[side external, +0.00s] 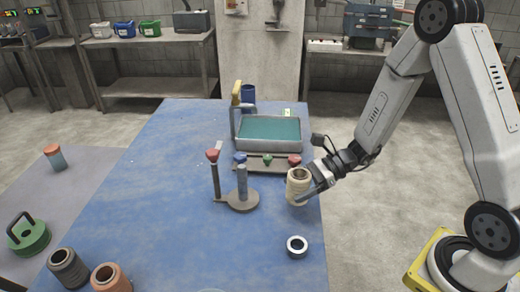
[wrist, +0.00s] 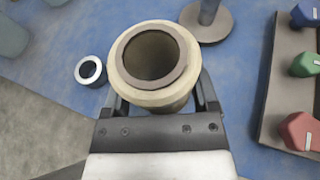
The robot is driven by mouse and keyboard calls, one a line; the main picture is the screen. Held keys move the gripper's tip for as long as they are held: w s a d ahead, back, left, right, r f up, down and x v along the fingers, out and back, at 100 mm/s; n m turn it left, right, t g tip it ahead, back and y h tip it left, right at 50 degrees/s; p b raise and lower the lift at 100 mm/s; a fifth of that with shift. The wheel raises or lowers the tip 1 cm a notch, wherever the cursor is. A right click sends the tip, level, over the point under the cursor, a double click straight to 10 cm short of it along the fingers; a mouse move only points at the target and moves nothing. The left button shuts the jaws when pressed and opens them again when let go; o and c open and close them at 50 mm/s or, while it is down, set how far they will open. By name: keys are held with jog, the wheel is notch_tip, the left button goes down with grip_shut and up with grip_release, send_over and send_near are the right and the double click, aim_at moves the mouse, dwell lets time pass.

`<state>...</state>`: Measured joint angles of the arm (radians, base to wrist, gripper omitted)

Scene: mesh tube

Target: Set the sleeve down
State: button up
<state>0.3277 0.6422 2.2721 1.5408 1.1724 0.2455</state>
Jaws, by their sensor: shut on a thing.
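A cream sleeve (side external: 299,187) with a brown rim and an open bore is in my gripper near the right edge of the blue table. In the wrist view the sleeve (wrist: 154,67) is upright, with a gripper finger on each side of it. My gripper (side external: 307,192) is shut on the sleeve, which also shows between the fingertips in the wrist view (wrist: 155,85). I cannot tell for sure whether the sleeve's bottom touches the table.
A round stand (side external: 241,200) with upright posts is left of the sleeve. A grey ring (side external: 297,246) lies in front. A rack (side external: 265,163) with coloured knobs and a teal-topped tray (side external: 268,131) are behind. The blue table (side external: 170,190) is clear at left.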

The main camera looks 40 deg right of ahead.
jog(key=shift+f, duration=1.8)
jog(key=shift+f, duration=0.15)
jog(key=o, duration=1.2)
jog(key=shift+r, duration=0.2)
jog(key=shift+v, duration=6.05)
jog(key=shift+s+a+f, duration=0.1)
jog(key=shift+f, duration=0.05)
